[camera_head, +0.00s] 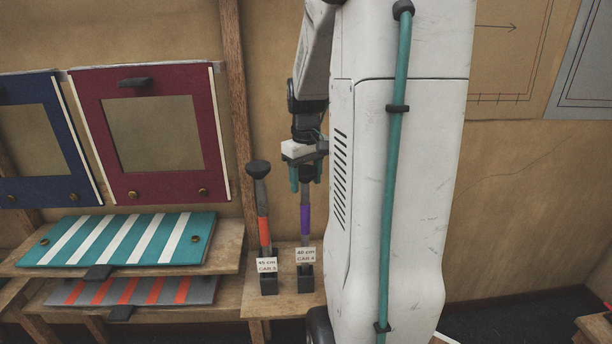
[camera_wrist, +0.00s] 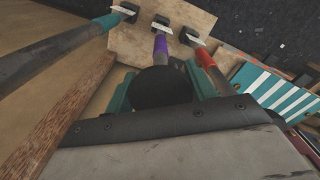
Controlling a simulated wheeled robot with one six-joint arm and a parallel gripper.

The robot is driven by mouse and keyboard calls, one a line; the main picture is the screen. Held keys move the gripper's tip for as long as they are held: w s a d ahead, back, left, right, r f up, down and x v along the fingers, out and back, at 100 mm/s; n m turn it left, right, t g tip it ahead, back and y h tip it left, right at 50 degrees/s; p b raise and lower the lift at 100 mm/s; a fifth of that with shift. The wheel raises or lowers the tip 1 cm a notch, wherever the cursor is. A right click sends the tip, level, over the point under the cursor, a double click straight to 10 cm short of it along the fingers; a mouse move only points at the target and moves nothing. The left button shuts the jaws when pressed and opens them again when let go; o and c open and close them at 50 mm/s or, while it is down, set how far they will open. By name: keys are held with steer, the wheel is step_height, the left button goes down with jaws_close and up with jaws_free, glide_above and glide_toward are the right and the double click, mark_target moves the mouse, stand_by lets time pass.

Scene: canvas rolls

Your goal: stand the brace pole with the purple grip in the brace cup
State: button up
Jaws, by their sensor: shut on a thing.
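The brace pole with the purple grip (camera_head: 305,219) stands upright, its lower end at a small black holder (camera_head: 305,284) on a wooden shelf. My gripper (camera_head: 306,178), with teal fingers, is shut on the pole's upper end, above the purple grip. In the wrist view, the pole's round black head (camera_wrist: 163,88) sits between my gripper's fingers, and the purple grip (camera_wrist: 161,46) shows beyond it. Whether the foot is still fully seated in the holder cannot be told. I cannot make out the brace cup in either view.
A pole with an orange-red grip (camera_head: 263,231) stands close to the left in its own labelled holder. A wooden post (camera_head: 238,110) rises behind. Striped panels (camera_head: 125,240) lie on shelves at left.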

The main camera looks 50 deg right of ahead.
mark_target(306, 204)
steer(key=shift+f, duration=1.6)
steer(key=o, duration=1.4)
steer(key=shift+o, duration=0.2)
step_height(306, 204, up, 8)
steer(key=shift+f, duration=0.1)
steer(key=shift+m+g+y, duration=0.3)
steer(key=shift+m, duration=0.6)
steer(key=s+a, duration=0.1)
steer(key=a, duration=0.1)
steer(key=s+a+f, duration=0.1)
steer(key=a, duration=0.1)
steer(key=shift+s, duration=0.2)
steer(key=s+a+r+n, duration=0.1)
steer(key=s+a, duration=0.2)
steer(key=a, duration=0.5)
steer(key=s+a+r+n+t, duration=0.1)
steer(key=s+a+n, duration=0.1)
steer(key=a, duration=0.7)
steer(key=s+a+r+n+t, duration=0.1)
steer(key=s+a, duration=0.3)
steer(key=a, duration=0.5)
steer(key=shift+s+a+n, duration=0.15)
steer(key=shift+s+n, duration=0.25)
steer(key=shift+n, duration=0.1)
